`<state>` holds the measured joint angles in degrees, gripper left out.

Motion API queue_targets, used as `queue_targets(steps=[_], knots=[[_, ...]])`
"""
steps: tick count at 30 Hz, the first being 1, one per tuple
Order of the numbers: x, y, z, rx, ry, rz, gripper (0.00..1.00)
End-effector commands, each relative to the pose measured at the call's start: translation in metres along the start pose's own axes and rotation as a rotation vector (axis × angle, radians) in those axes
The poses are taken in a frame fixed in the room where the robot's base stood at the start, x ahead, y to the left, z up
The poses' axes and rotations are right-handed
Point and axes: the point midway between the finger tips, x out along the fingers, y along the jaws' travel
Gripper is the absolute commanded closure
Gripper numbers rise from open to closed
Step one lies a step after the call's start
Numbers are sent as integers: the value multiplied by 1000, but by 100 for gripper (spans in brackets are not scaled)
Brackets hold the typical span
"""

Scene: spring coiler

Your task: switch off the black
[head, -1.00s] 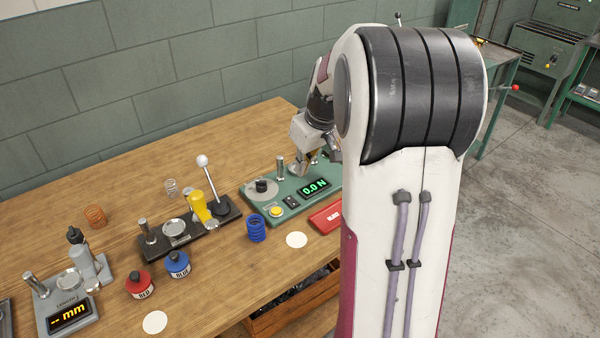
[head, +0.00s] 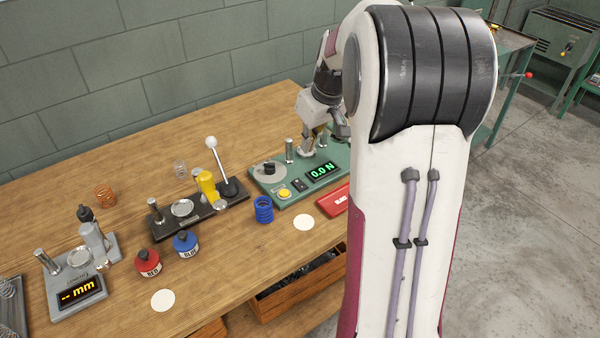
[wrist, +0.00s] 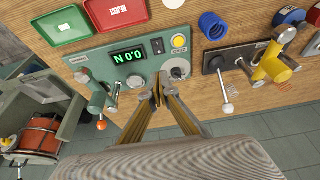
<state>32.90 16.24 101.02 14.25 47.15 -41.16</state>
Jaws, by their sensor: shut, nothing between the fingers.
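The green force tester (head: 312,197) sits on the bench with its display lit at 0.0 N. A small black rocker switch (head: 299,185) is on its front panel, between the display and a yellow button (head: 284,193). The wrist view also shows the black switch (wrist: 157,46). A dark knob (head: 268,168) sits on a round grey dial. My gripper (wrist: 158,91) is shut and empty, with its fingertips near the tester's back edge in the wrist view, apart from the switch. In the head view my gripper (head: 322,132) is at the tester's far side, partly hidden.
A black lever press (head: 165,228) with a yellow part stands left of the tester. A blue spring (head: 263,210) and a red tray (head: 336,200) are near its front.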

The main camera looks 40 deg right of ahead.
Motion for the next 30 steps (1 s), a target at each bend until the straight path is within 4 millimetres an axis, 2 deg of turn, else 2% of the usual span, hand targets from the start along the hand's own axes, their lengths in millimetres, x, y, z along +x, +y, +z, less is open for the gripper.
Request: queue_targets(steps=[11,17,30], knots=[[11,0,0,0,-1,-1,100],[32,-1,1,-1,-2,-2,100],[91,-1,1,0,-2,-2,100]])
